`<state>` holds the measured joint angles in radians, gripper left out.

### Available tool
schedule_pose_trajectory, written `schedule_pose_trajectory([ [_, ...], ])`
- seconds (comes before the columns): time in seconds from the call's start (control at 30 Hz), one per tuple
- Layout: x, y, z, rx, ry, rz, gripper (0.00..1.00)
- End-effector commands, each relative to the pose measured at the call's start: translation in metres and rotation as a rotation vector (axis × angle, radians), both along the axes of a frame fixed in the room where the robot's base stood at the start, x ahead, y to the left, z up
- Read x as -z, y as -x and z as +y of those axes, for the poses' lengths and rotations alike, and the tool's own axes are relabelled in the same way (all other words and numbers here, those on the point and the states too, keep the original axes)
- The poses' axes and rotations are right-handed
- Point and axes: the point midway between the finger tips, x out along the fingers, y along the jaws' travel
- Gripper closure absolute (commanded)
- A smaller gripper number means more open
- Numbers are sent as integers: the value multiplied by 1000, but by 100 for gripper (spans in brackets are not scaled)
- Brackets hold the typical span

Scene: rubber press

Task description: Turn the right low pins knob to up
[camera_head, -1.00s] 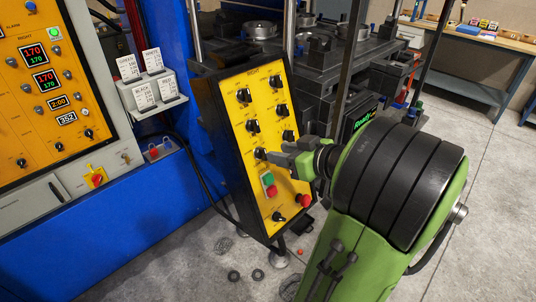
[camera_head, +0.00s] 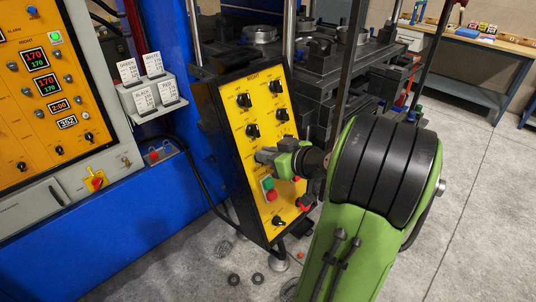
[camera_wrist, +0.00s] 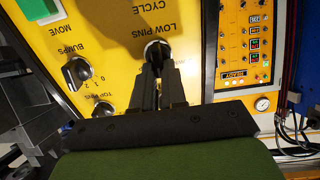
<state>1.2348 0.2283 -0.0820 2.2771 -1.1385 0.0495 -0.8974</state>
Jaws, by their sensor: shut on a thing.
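The low pins knob (camera_wrist: 156,48) is a round black knob under the upside-down "LOW PINS" label in the wrist view. It sits on the yellow "RIGHT" control panel (camera_head: 236,129). My gripper (camera_wrist: 158,66) is at the knob with its dark fingers shut on it. The fingers hide the lower part of the knob and its pointer, so I cannot tell its setting. In the head view my gripper (camera_head: 262,156) reaches the panel from the right and covers the knob.
The bumps knob (camera_wrist: 78,73) and top pins knob (camera_wrist: 104,110) sit close by on the panel. A green button (camera_head: 267,183) and red buttons (camera_head: 304,204) lie below my gripper. Several more black knobs sit above. The press (camera_head: 330,75) stands behind.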

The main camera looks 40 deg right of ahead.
Motion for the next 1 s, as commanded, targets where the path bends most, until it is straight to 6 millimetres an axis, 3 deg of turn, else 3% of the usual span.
schedule_pose_trajectory([
  [0.37, 0, 0, -1, 31, -89, 2, 100],
  [1.0, 2, 1, -8, 206, -568, 17, 100],
])
